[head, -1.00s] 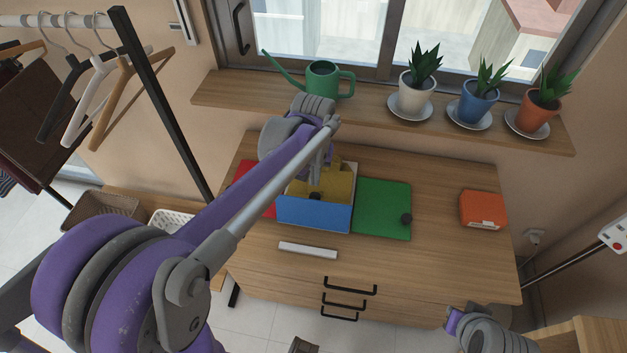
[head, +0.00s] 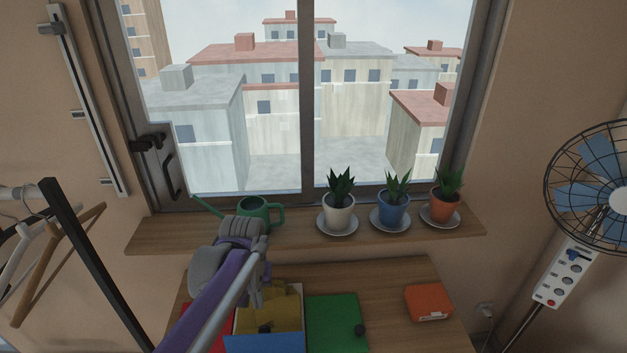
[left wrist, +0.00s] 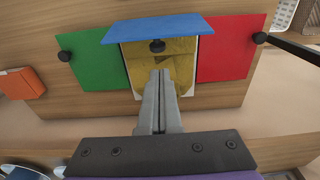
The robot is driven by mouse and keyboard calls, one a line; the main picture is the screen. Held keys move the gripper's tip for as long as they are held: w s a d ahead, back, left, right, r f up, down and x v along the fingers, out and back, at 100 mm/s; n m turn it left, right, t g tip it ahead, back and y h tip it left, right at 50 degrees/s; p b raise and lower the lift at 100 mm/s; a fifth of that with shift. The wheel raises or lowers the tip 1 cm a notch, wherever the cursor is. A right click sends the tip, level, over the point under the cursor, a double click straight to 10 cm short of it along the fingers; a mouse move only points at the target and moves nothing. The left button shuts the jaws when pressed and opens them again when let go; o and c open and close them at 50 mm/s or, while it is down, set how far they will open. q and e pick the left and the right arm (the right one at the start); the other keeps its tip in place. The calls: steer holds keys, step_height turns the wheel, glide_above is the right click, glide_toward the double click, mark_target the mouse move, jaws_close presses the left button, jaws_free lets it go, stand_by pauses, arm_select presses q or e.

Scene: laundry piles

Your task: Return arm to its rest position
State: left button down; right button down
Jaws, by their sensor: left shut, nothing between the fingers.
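My left arm comes in from the lower left in the head view, and its gripper (head: 258,298) is over the colored box on the dresser. In the left wrist view the two fingers of my left gripper (left wrist: 160,75) are together, with nothing between them. They point at yellow cloth (left wrist: 178,62) inside the box. The box has a blue flap (left wrist: 185,27), a green flap (left wrist: 98,55) and a red flap (left wrist: 228,50) folded outward. Whether the fingertips touch the cloth I cannot tell. My right gripper is not in view.
An orange box (head: 428,301) lies on the dresser (head: 385,285) at the right. A green watering can (head: 256,213) and potted plants, one in a white pot (head: 339,211), stand on the window shelf (head: 300,238). A fan (head: 595,185) stands at the right, hangers (head: 55,260) at the left.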

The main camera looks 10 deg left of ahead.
arm_select(q)
steer(key=s+d+f+m+t, duration=0.1)
steer(key=s+t, duration=0.1)
steer(key=s, duration=0.6)
steer(key=s+d+f+m+t, duration=0.1)
steer(key=s+d+f+t, duration=0.1)
steer(key=s, duration=0.6)
steer(key=shift+s+d+f+m+t, duration=0.15)
steer(key=shift+s+d+m+t, duration=0.1)
steer(key=shift+m+t, duration=0.2)
